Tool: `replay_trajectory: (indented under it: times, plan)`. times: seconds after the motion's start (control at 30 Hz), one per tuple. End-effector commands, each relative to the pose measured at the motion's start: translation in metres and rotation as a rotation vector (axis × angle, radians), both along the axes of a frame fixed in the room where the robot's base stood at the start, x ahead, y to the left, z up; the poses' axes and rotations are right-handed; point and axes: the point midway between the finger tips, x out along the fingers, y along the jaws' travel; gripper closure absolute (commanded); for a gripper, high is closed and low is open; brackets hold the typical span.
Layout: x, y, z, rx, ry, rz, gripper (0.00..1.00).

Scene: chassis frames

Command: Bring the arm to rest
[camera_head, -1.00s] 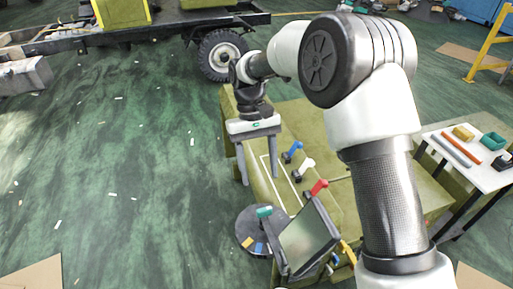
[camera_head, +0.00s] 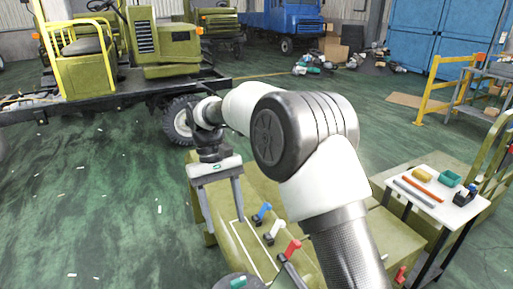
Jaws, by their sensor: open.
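My arm (camera_head: 320,180) reaches up from the bottom of the head view and bends to the left. My gripper (camera_head: 219,208) hangs at its end, pointing down, with its two grey fingers spread wide apart. Nothing shows between the fingers. It is over the left part of an olive-green bench (camera_head: 266,192), near a white outlined area. How high the fingertips are above the surface I cannot tell.
Blue (camera_head: 263,212), white (camera_head: 274,230) and red (camera_head: 291,248) handled things stand right of the gripper. A vehicle chassis (camera_head: 100,110) stands behind. The green floor at left is mostly clear.

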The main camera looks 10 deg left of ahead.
Motion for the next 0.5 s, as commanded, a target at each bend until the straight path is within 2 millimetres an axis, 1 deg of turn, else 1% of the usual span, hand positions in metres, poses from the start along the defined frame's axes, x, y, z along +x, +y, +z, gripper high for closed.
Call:
replay_trajectory:
  times: [0.03, 0.07, 0.13, 0.17, 0.2, 0.27, 0.3, 0.37, 0.4, 0.47, 0.5]
  plan:
    - [0.001, -0.007, 0.012, 0.008, -0.021, -0.011, 0.45]
    - [0.001, -0.012, 0.02, 0.012, -0.034, -0.018, 0.45]
    - [0.0, -0.03, 0.044, 0.029, -0.08, -0.041, 0.45]
    - [-0.001, -0.039, 0.055, 0.037, -0.103, -0.055, 0.45]
    - [-0.003, -0.053, 0.071, 0.048, -0.139, -0.075, 0.45]
    - [-0.01, -0.077, 0.094, 0.067, -0.195, -0.109, 0.45]
    - [-0.016, -0.092, 0.108, 0.08, -0.233, -0.132, 0.45]
    - [-0.026, -0.115, 0.127, 0.097, -0.289, -0.168, 0.45]
    - [-0.034, -0.13, 0.139, 0.109, -0.328, -0.191, 0.45]
    - [-0.048, -0.152, 0.153, 0.124, -0.387, -0.228, 0.45]
    - [-0.058, -0.166, 0.161, 0.135, -0.426, -0.254, 0.45]
